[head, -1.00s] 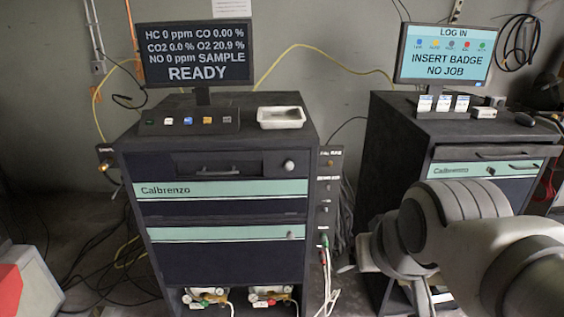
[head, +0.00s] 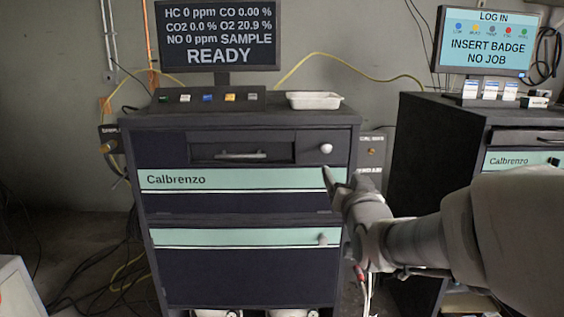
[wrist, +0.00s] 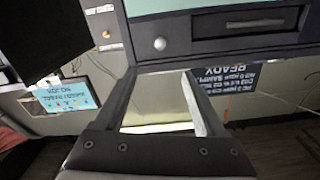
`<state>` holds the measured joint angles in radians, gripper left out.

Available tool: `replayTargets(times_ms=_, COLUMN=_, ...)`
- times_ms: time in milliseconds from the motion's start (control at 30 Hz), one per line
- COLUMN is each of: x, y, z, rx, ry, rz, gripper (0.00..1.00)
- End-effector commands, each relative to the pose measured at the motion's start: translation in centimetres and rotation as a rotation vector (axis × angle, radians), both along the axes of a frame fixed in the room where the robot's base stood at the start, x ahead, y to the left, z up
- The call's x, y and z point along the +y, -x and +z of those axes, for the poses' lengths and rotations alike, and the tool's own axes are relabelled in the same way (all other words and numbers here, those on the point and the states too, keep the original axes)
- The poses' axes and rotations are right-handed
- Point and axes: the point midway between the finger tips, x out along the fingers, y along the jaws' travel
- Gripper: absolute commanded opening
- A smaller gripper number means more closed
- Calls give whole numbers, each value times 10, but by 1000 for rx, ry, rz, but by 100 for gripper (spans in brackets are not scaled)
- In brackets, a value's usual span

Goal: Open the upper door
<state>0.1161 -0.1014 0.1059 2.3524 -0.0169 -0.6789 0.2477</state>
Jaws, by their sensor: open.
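The upper door (head: 242,198) of the left dark cabinet is closed and carries a teal "Calbrenzo" band. Its round pale knob (head: 326,148) sits at the upper right of the front. The knob also shows in the wrist view (wrist: 160,44), where the scene appears upside down. My gripper (head: 342,173) is open and empty, in front of the cabinet's right side, just below the knob in the picture. In the wrist view my gripper (wrist: 158,76) has its two fingers spread, with the knob beyond their tips, apart from them.
A lower door with its own knob (head: 322,239) is below. A recessed handle (head: 242,156) is left of the upper knob. A monitor (head: 218,36) and a white tray (head: 314,100) stand on top. A second cabinet (head: 430,150) stands to the right, behind my arm.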

Motion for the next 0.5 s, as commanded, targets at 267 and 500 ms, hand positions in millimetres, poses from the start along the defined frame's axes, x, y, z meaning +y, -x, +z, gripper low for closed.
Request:
replayTargets(times_ms=267, x=0, y=-35, z=-1, rx=-3, ry=-1, rz=0, gripper=72)
replayTargets(times_ms=500, x=0, y=-81, z=-1, rx=-2, ry=0, rz=1, gripper=72)
